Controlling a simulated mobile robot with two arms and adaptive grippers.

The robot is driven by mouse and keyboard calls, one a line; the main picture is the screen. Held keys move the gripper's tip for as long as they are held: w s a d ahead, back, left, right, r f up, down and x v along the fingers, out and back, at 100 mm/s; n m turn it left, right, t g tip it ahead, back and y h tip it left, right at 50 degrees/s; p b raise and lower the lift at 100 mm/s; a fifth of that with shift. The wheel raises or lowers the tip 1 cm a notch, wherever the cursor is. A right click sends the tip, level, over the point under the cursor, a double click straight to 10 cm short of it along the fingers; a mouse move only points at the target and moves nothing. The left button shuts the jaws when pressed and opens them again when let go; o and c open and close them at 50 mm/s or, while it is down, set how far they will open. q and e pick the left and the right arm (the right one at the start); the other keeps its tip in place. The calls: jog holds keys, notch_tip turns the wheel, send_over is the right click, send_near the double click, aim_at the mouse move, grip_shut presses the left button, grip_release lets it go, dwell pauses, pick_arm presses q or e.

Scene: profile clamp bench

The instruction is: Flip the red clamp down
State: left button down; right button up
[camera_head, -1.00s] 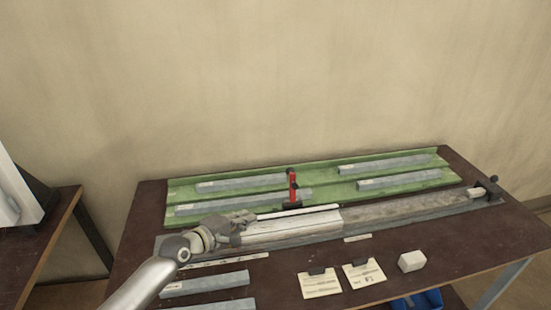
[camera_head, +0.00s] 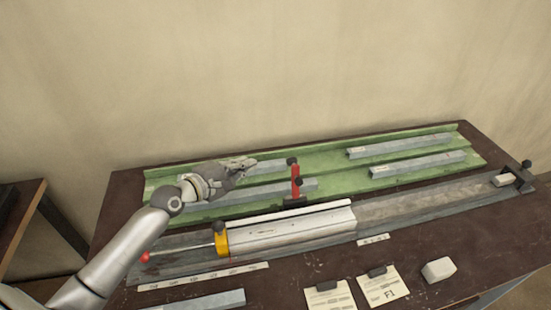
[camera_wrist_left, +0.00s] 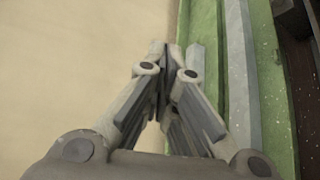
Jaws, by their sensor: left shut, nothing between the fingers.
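The red clamp (camera_head: 296,182) stands upright on a black base behind the long grey profile holder (camera_head: 290,230), near its middle. Its lever has black ends. My left gripper (camera_head: 250,162) is shut and empty. It is above the green tray (camera_head: 335,188), left of the red clamp's top and apart from it. In the left wrist view the closed fingers (camera_wrist_left: 168,55) show over the wall and the tray's edge, and the red clamp cannot be made out. My right gripper is not in view.
Several grey profiles (camera_head: 400,143) lie in the green tray. A yellow block (camera_head: 221,243) with a rod and red knob (camera_head: 145,257) sits at the holder's left end, a black end clamp (camera_head: 517,178) at the right. Paper cards (camera_head: 383,288) and a white block (camera_head: 438,270) lie in front.

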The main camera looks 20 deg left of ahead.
pick_arm(q)
jog(key=shift+s+f, duration=0.2)
jog(key=shift+f, duration=0.15)
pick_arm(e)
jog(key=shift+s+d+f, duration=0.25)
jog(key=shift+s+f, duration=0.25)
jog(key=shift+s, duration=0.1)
pick_arm(q)
jog(key=shift+d, duration=0.1)
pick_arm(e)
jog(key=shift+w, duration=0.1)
